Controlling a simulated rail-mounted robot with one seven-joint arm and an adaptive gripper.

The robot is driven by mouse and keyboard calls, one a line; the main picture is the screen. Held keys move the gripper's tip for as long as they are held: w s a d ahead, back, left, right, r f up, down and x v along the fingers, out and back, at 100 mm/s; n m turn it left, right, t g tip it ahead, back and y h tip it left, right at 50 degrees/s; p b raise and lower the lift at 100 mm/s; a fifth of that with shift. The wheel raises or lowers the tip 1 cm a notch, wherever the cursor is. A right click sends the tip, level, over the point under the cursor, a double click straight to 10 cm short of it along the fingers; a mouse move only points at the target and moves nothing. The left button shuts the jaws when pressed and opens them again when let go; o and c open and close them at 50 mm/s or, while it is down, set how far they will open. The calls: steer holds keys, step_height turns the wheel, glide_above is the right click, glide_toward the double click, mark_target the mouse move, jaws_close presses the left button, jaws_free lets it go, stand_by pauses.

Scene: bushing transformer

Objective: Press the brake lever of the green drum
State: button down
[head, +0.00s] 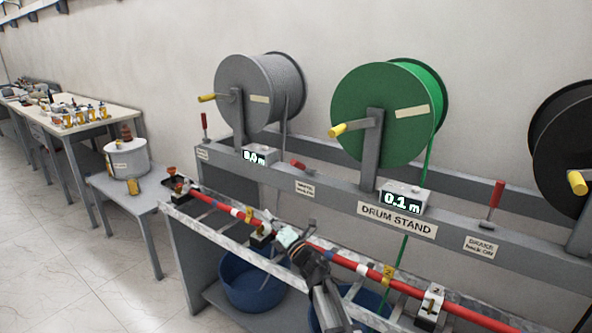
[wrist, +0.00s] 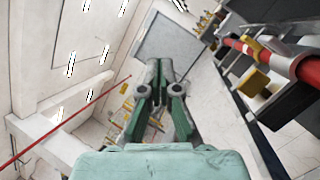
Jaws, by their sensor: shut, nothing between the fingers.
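The green drum (head: 385,115) hangs on the drum stand (head: 345,193) in the head view, with a yellow crank handle and a display reading 0.1 m below it. A red lever (head: 297,165) lies low on the stand, left of that display, above a small label. Another red lever (head: 493,200) stands upright right of the display, above a brake label. My gripper (head: 288,238) is in front of the stand, over the rail with the red rod, apart from both levers. In the wrist view my gripper (wrist: 161,70) has its fingers together and empty; no lever is clear there.
A grey drum (head: 262,95) and a black drum (head: 565,140) flank the green one. A red rod (head: 335,257) runs along the metal rail before the stand. Blue tubs (head: 250,285) sit below. A small table (head: 125,190) stands to the left.

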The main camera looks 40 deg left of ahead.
mark_target(302, 167)
steer(key=w+d+r+n+t+p, duration=0.1)
steer(key=w+d+t, duration=0.3)
steer(key=w+d, duration=0.5)
steer(key=shift+w+d+n, duration=0.4)
steer(key=shift+w+n, duration=0.1)
steer(key=shift+w, duration=0.55)
steer(key=shift+r, duration=0.1)
steer(key=w+a+r+p, duration=0.4)
steer(key=a+r+p, duration=0.2)
steer(key=a, duration=0.3)
steer(key=shift+w+a+r, duration=0.25)
steer(key=shift+a+r, duration=0.05)
steer(key=shift+r, duration=0.55)
steer(key=shift+t, duration=0.4)
